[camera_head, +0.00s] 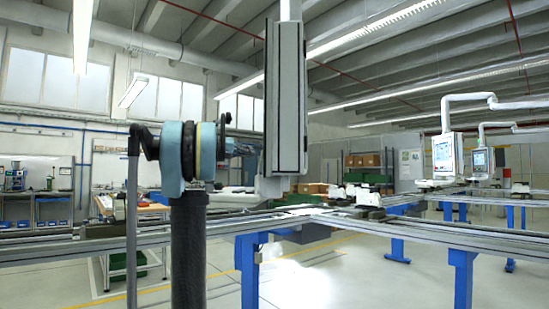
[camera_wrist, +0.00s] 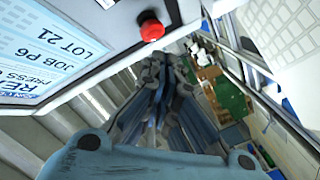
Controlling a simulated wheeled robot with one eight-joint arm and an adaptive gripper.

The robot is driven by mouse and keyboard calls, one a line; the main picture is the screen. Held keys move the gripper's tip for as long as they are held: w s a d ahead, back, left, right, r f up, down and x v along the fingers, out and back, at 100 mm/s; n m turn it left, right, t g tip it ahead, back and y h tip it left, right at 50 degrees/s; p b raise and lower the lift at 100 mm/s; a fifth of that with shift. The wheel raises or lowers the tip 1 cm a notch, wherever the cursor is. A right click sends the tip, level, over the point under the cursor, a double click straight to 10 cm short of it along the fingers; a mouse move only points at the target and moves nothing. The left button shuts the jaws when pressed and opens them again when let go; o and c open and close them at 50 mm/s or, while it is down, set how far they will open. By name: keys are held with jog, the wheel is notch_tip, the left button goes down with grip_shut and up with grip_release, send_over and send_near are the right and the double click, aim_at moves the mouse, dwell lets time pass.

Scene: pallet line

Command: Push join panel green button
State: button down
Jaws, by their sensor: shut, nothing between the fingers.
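A panel (camera_wrist: 70,60) fills the upper left of the wrist view. Its screen (camera_wrist: 50,45) shows tilted text with "LOT 21" and "JOB P6". A red button (camera_wrist: 150,28) sticks out near its lower right edge. I see no green button in either view. My gripper (camera_wrist: 158,68) is shut and empty, with its grey fingers below and apart from the red button in the picture. In the head view my arm hides most of the gripper. A tall grey housing (camera_head: 286,100) hangs at the centre there, seen narrow, with no controls visible.
Conveyor rails (camera_head: 400,226) on blue legs cross the head view below the housing. Two lit screens, one nearer (camera_head: 443,153) and one farther (camera_head: 480,162), hang from white arms at the right. A workbench (camera_head: 40,205) stands far left. The floor below the rails looks mostly clear.

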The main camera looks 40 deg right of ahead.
jog(key=s+d, duration=0.5)
jog(key=d, duration=0.1)
jog(key=shift+s, duration=0.25)
jog(key=shift+s, duration=0.15)
dwell(1.4)
jog(key=shift+s+d+r, duration=0.1)
jog(key=shift+s+d, duration=0.1)
jog(key=shift+d, duration=0.05)
jog(key=shift+s+d, duration=0.35)
dwell(1.1)
dwell(0.3)
jog(key=shift+w+a, duration=0.6)
jog(key=shift+a, duration=0.05)
jog(key=shift+w+a, duration=1.75)
jog(key=shift+a, duration=0.05)
